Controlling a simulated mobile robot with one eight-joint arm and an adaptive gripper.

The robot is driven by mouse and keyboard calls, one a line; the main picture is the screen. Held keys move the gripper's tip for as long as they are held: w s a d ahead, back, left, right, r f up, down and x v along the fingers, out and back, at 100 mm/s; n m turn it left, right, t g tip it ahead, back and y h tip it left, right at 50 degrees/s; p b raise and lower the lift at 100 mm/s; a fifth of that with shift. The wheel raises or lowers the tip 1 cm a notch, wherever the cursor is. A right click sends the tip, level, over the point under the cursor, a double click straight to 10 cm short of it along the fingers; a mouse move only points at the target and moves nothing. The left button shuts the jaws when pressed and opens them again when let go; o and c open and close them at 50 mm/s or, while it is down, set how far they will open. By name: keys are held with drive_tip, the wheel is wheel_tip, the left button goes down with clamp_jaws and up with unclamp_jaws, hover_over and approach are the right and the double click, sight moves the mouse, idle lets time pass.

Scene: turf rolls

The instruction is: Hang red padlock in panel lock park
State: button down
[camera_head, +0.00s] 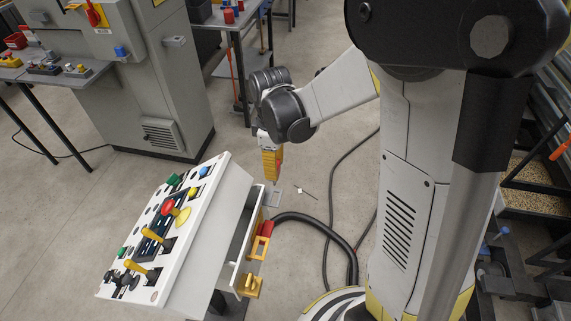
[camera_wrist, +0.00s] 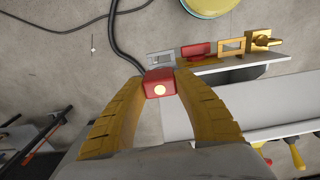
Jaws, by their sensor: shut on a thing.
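The red padlock (camera_wrist: 160,84) is between the two yellow fingers of my gripper (camera_wrist: 160,80), which is shut on it. A pale round spot shows on its near face; its shackle cannot be made out. In the head view my gripper (camera_head: 271,178) points down beyond the far end of the white control panel (camera_head: 225,215). Along the panel's side edge are a grey bracket (camera_wrist: 161,59), a red piece (camera_wrist: 196,50), a yellow frame (camera_wrist: 232,46) and a yellow fitting (camera_wrist: 263,41). The padlock appears close to the grey bracket; contact cannot be told. Which fitting is the lock park is unclear.
The panel top carries yellow levers (camera_head: 138,267), a red button (camera_head: 168,208) and other knobs. A black hose (camera_head: 320,228) runs beside the panel. A grey cabinet (camera_head: 150,95) and a table (camera_head: 235,25) stand behind. Open floor lies between.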

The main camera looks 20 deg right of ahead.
drive_tip(key=shift+s+a, duration=0.1)
drive_tip(key=shift+a, duration=0.1)
drive_tip(key=shift+f, duration=0.15)
drive_tip(key=shift+f+b, duration=2.6)
drive_tip(key=shift+f, duration=0.2)
drive_tip(key=shift+f+b, duration=2.35)
drive_tip(key=shift+f, duration=0.15)
drive_tip(key=c, duration=0.9)
unclamp_jaws()
drive_tip(key=shift+c, duration=0.2)
wheel_tip(320, 180, up, 12)
drive_tip(key=shift+r, duration=0.1)
